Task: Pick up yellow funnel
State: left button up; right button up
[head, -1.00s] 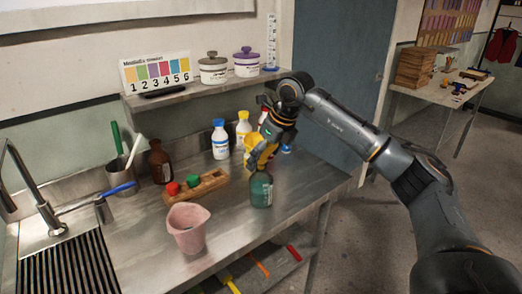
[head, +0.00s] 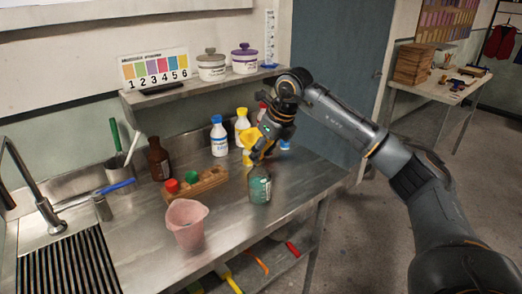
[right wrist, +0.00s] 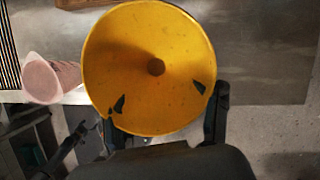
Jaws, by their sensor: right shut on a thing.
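The yellow funnel (head: 249,141) is in the head view, above the green bottle and a little to its left. My right gripper (head: 262,143) is shut on it and partly covers it. In the right wrist view the funnel (right wrist: 150,60) shows its wide mouth and dark centre hole, between my right gripper's fingers (right wrist: 165,115). The green bottle (head: 260,187) stands upright on the steel counter, its neck in view below the funnel. My left gripper does not show clearly in any view.
A pink jug (head: 187,224) stands at the counter's front, left of the bottle. A wooden rack (head: 208,184) with red and green caps lies behind it. Blue-capped (head: 219,138) and yellow-capped (head: 242,125) white bottles stand behind. A shelf (head: 190,97) overhangs the back.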

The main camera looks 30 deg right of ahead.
jog(key=shift+w+r, duration=0.1)
jog(key=shift+r, duration=0.2)
notch_tip(320, 180, up, 2)
jog(key=shift+r, duration=0.1)
jog(key=s+d+r+b, duration=0.1)
jog(key=s+r, duration=0.3)
jog(key=r, duration=0.2)
jog(key=shift+s+d, duration=0.25)
jog(key=shift+s, duration=0.05)
jog(key=s+d+r, duration=0.1)
jog(key=s, duration=0.2)
jog(key=s+r+b, duration=0.1)
jog(key=s, duration=0.2)
jog(key=s+d+r+b, duration=0.1)
jog(key=s+r, duration=0.1)
jog(key=s, duration=0.1)
jog(key=shift+d, duration=0.35)
jog(key=shift+r, duration=0.1)
jog(key=shift+w+r, duration=0.1)
notch_tip(320, 180, up, 5)
jog(key=p, duration=0.5)
